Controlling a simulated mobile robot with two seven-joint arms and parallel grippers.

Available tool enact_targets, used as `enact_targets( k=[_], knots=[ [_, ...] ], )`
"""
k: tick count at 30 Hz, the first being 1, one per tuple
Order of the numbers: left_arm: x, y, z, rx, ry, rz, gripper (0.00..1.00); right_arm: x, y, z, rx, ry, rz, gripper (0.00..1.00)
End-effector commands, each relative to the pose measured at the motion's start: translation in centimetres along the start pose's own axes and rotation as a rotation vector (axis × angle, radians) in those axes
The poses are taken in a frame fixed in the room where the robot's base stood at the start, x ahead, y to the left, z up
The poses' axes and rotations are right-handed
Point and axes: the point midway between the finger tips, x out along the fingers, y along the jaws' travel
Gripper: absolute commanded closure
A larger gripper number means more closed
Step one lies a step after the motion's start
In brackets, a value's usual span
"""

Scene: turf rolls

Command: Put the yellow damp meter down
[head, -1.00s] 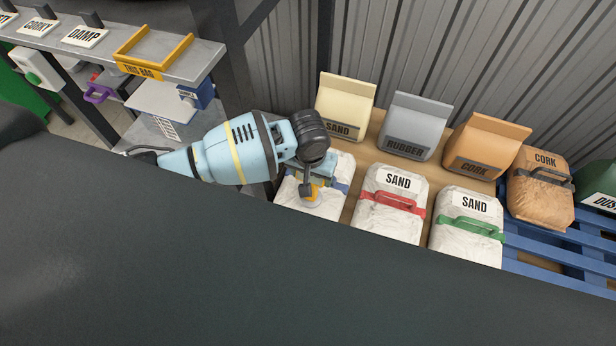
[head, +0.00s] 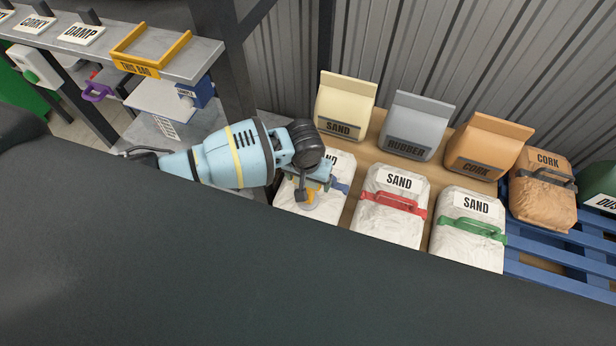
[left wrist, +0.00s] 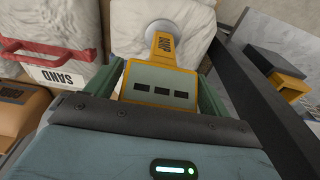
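The yellow damp meter (left wrist: 160,82) is between the green fingers of my left gripper (left wrist: 162,92), which look closed on its sides. In the head view my left gripper (head: 312,182) is over the sand bag with the blue handle (head: 327,205). Only a little of the damp meter (head: 312,193) shows there, under the gripper. I cannot tell whether the disc touches the bag. My right gripper is not in view.
Sand bags with a red handle (head: 390,215) and a green handle (head: 468,235) stand right of my gripper. A dark post (head: 235,75) stands between shelf and bags.

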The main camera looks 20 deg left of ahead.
Motion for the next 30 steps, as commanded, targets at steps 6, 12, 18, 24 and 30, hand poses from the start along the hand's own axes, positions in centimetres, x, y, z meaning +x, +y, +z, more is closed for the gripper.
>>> enact_targets(
  k=[6, 12, 18, 24, 30],
  knots=[
    [0.0, 0.0, 0.0, 0.0, 0.0, -0.001, 0.11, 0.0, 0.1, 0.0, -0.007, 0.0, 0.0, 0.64],
    [-0.5, -0.1, -0.1, 0.001, 0.002, -0.001, 0.11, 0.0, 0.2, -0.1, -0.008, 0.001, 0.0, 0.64],
    [-3.5, 0.0, -0.2, 0.0, 0.007, 0.0, 0.11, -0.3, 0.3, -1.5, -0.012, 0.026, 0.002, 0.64],
    [-7.7, 0.0, -0.3, 0.0, 0.008, 0.001, 0.11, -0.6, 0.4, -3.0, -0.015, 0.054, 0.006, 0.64],
    [-10.8, 0.0, -0.2, 0.001, 0.005, 0.0, 0.11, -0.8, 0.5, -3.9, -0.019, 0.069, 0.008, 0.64]
  ],
)
